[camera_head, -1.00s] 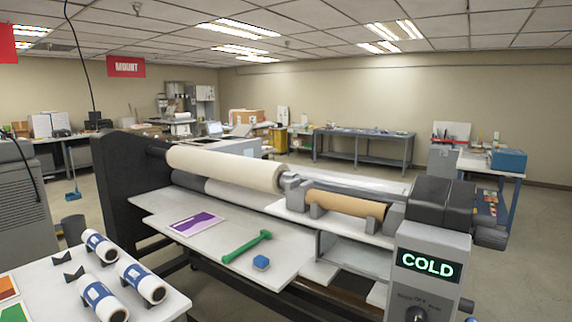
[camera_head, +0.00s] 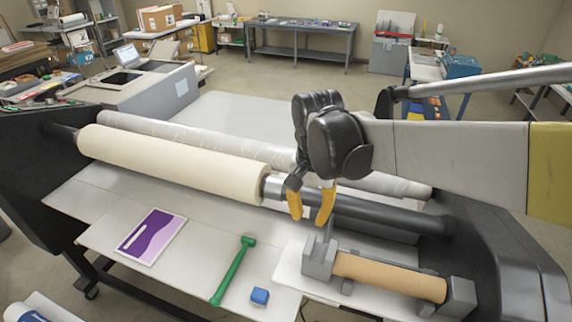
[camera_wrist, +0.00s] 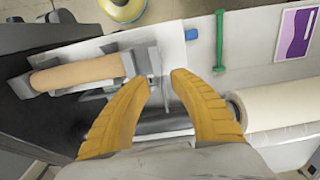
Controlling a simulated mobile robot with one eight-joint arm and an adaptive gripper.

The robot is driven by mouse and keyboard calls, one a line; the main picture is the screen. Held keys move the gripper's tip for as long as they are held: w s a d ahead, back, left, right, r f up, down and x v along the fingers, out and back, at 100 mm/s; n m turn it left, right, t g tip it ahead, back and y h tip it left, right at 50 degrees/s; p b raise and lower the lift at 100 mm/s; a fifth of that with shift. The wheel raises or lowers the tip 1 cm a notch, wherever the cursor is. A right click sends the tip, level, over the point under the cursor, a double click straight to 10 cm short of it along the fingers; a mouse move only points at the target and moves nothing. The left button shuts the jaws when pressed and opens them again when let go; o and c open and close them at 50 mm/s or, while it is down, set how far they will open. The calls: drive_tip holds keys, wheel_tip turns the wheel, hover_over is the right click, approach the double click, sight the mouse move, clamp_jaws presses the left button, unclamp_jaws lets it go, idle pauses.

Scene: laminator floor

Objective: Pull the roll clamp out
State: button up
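A grey block with a small upright lever (camera_head: 318,258), which looks like the roll clamp, stands at the left end of the brown roll (camera_head: 390,277) on a white board. It also shows in the wrist view (camera_wrist: 141,60), partly behind the left finger. My gripper (camera_head: 310,221) has yellow fingers pointing down, spread apart, with nothing visibly held. It hangs just above the block and in front of the shaft. In the wrist view my gripper (camera_wrist: 165,77) has its left fingertip close to the lever; I cannot tell whether they touch.
A large cream roll (camera_head: 175,160) on the dark shaft (camera_head: 385,212) lies left of my gripper. A green hammer-like tool (camera_head: 233,270), a blue block (camera_head: 259,296) and a purple print (camera_head: 152,236) lie on the front table. The table between them is clear.

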sight(310, 244)
drive_tip(key=f, duration=0.1)
drive_tip(key=s+f, duration=0.1)
drive_tip(key=f, duration=0.1)
drive_tip(key=shift+s+d+f, duration=0.15)
drive_tip(key=shift+d+f, duration=0.25)
drive_tip(key=f, duration=0.6)
drive_tip(key=shift+w+a+f+p, duration=0.15)
drive_tip(key=shift+w+f+p, duration=0.1)
drive_tip(key=shift+f+p, duration=0.1)
clamp_jaws()
